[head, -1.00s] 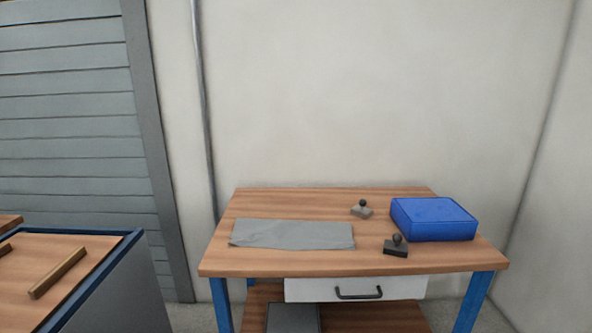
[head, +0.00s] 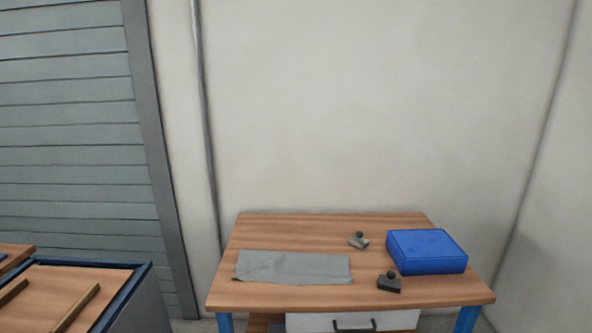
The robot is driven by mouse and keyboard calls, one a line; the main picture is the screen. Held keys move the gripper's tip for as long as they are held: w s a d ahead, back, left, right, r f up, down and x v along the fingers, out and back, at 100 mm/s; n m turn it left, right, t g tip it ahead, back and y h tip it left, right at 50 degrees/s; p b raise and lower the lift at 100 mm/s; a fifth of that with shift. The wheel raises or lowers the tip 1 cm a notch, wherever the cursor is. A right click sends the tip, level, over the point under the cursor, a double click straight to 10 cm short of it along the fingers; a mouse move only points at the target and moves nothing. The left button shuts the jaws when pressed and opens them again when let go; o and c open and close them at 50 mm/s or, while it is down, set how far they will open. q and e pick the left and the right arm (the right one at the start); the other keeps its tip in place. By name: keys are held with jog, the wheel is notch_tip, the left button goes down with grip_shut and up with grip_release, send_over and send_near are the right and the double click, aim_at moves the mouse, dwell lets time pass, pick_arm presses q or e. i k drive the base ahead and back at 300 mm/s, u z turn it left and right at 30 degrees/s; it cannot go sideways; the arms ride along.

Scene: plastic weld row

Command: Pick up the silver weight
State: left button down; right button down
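Two small weights with round knobs stand on the wooden workbench (head: 300,225) in the head view. The lighter grey one, which looks like the silver weight (head: 358,242), is toward the back, left of a blue case. The darker weight (head: 388,284) is nearer the front edge, in front of the case. Nothing touches the silver weight. Neither of my grippers shows in the view.
The blue case (head: 427,252) sits at the bench's right. A grey cloth (head: 293,267) lies flat at the left. A drawer (head: 332,321) is below the front edge. A blue-edged bench (head: 60,280) with wooden bars stands at lower left.

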aim_at(357, 240)
jog(key=z, duration=0.05)
jog(key=k, duration=0.45)
jog(key=z, duration=1.05)
jog(key=i, duration=0.9)
jog(key=z, duration=0.2)
